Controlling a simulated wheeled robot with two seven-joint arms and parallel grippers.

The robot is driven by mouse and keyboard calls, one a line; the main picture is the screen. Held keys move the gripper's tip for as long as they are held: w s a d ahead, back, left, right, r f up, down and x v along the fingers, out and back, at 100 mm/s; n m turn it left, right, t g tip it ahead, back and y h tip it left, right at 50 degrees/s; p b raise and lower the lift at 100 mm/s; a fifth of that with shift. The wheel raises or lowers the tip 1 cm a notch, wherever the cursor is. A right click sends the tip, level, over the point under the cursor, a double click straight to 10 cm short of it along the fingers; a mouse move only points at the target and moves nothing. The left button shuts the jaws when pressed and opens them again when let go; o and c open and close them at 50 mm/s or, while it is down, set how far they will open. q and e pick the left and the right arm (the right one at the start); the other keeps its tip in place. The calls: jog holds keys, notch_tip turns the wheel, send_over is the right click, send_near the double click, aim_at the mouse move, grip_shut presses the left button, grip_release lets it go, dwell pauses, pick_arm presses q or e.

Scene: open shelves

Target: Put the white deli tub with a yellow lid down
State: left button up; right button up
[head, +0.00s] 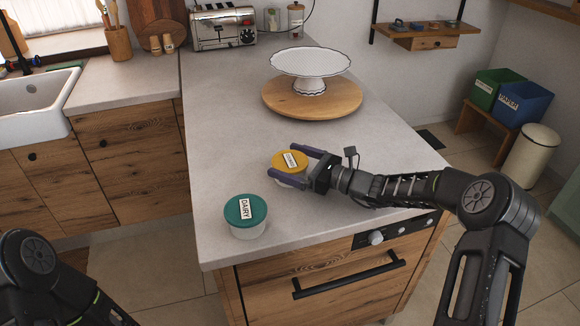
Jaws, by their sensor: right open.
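The white deli tub with a yellow lid (290,160) stands upright on the grey counter (225,130), near its front part. My right gripper (288,166) is open, with one finger on each side of the tub. I cannot tell whether the fingers touch it. The tub's right side is partly hidden by the gripper. My left arm shows at the bottom left, but its gripper is out of the picture.
A tub with a green lid labelled "DAIRY" (246,216) stands nearer the front left edge. A white cake stand (310,64) on a round wooden board (345,105) stands behind. A toaster (222,27) is at the back. The counter's left middle is clear.

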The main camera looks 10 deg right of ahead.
aim_at(290, 160)
jog(key=shift+c, duration=0.3)
jog(key=c, duration=1.6)
jog(key=shift+o, duration=0.2)
notch_tip(290, 160, up, 10)
jog(key=shift+r+b, duration=0.1)
jog(key=shift+b, duration=0.55)
